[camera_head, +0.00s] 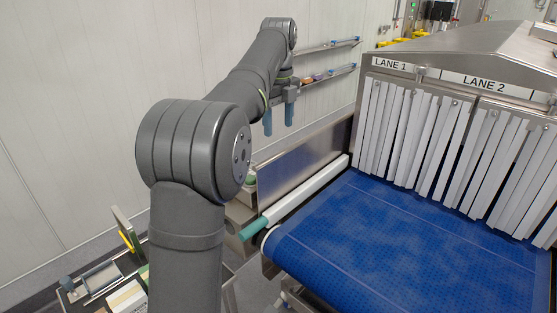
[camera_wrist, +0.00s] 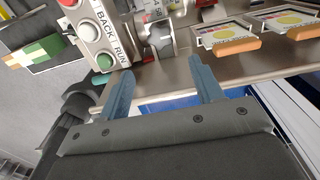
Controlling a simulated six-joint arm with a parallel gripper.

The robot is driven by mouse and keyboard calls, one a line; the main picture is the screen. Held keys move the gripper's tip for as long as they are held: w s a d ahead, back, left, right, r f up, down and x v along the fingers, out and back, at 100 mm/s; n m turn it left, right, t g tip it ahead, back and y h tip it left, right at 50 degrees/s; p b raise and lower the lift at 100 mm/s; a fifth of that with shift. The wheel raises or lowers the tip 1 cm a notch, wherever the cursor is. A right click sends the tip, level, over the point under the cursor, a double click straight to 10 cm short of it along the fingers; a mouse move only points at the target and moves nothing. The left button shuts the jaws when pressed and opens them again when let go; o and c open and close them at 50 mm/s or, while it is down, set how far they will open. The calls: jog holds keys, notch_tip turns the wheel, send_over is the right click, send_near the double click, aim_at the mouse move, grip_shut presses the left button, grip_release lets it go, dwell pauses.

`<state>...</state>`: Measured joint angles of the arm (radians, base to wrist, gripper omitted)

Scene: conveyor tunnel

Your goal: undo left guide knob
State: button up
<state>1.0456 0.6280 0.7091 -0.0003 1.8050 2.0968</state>
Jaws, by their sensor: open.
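My gripper (camera_head: 279,120) is open, with two blue fingers pointing down, left of the conveyor and near the wall in the head view. In the wrist view the gripper (camera_wrist: 162,82) is empty, its fingers apart over a bare metal surface. A rounded silver-grey part (camera_wrist: 160,38) stands beyond the fingertips, apart from them; I cannot tell whether it is the left guide knob.
A button panel (camera_wrist: 97,32) marked BACK and RUN stands beyond the left finger. Two cards with orange pieces (camera_wrist: 236,47) lie at the right. The blue belt (camera_head: 390,240) is empty before the strip curtains (camera_head: 425,135). A metal side plate (camera_head: 300,160) borders it.

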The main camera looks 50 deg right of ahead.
notch_tip(320, 180, down, 12)
jog(key=shift+r, duration=0.15)
jog(key=shift+c, duration=0.2)
jog(key=c, duration=1)
